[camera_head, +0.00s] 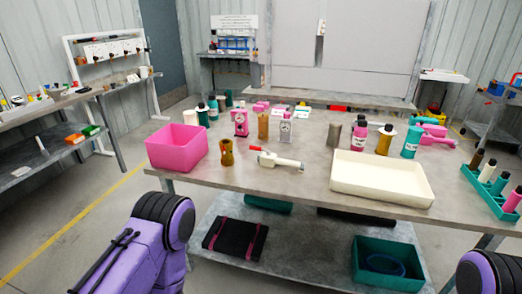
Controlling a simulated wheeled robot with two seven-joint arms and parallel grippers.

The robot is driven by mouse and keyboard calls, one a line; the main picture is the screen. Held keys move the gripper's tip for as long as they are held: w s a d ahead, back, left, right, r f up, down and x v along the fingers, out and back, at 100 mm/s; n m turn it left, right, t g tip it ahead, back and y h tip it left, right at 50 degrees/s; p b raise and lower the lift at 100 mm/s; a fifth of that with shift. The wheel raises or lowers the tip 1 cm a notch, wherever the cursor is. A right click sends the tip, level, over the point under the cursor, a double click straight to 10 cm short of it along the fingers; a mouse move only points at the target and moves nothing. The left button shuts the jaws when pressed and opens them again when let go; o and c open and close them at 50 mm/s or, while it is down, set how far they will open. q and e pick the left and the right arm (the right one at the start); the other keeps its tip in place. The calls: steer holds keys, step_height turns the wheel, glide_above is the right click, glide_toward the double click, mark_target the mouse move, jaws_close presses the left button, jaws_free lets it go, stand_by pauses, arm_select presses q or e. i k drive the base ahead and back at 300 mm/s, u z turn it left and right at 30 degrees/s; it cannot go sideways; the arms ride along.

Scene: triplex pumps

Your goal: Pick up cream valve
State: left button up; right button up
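A cream piece with a dark ring and a red end (280,161) lies on the grey workbench (250,183) near its front edge; it looks like the cream valve. It lies on its side between a brown fitting (227,155) on the left and a large cream tray (380,180) on the right. Nothing touches or covers it. My purple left arm shows at the lower left and a dark part of my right arm at the lower right. Neither gripper shows.
A pink bin (176,147) stands at the bench's left end. Several bottles and pink parts stand behind the cream piece. A green rack (490,190) sits at the right. A teal crate (385,265) and a black case (235,240) lie on the lower shelf.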

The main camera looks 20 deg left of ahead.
mark_target(270, 161)
steer(key=u, duration=0.7)
steer(key=i, duration=1.5)
steer(key=z, duration=0.7)
